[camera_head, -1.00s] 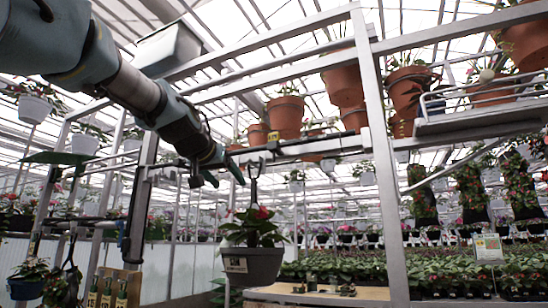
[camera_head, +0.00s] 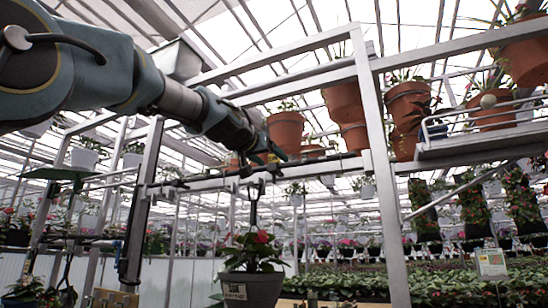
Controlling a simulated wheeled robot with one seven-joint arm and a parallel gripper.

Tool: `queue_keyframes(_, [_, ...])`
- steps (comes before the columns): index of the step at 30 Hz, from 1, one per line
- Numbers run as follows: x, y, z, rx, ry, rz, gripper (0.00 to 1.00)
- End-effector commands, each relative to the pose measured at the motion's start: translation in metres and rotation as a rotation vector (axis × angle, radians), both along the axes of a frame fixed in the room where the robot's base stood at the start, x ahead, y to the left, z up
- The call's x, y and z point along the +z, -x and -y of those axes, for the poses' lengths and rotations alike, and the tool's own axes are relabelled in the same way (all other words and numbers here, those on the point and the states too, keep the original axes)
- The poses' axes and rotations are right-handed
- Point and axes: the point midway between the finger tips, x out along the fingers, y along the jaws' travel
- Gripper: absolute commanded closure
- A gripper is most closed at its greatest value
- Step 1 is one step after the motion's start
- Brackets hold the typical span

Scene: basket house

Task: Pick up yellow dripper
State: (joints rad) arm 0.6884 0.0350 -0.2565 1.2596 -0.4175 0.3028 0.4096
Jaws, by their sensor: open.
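My gripper (camera_head: 271,156) is open at the end of my arm, which reaches in from the upper left. Its fingers are just above or in front of the metal rail, beside a terracotta pot. A small yellow piece (camera_head: 271,168) shows at the rail right under the fingers, partly covered by them. It is too small to tell whether it is the yellow dripper or a tag. I cannot tell whether the fingers touch it. A grey hanging pot (camera_head: 250,291) with a red-flowered plant hangs below on a dark hook.
Terracotta pots (camera_head: 285,133) stand along the metal frame right of my gripper. An upright post (camera_head: 379,165) stands further right, with a wire tray (camera_head: 480,142) beyond it. A left post (camera_head: 143,190) stands under my arm. Rows of plants fill the background.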

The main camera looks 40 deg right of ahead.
Motion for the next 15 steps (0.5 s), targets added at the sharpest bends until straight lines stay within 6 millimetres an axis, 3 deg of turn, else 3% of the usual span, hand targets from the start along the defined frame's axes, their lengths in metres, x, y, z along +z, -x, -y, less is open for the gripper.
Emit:
queue_keyframes(6, [0.002,-0.012,0.021,0.0,0.0,-0.001,0.22])
queue_keyframes(14, [0.0,-0.014,0.023,0.001,0.0,0.0,0.22])
queue_keyframes(15, [0.0,-0.014,0.023,0.001,0.0,0.0,0.27])
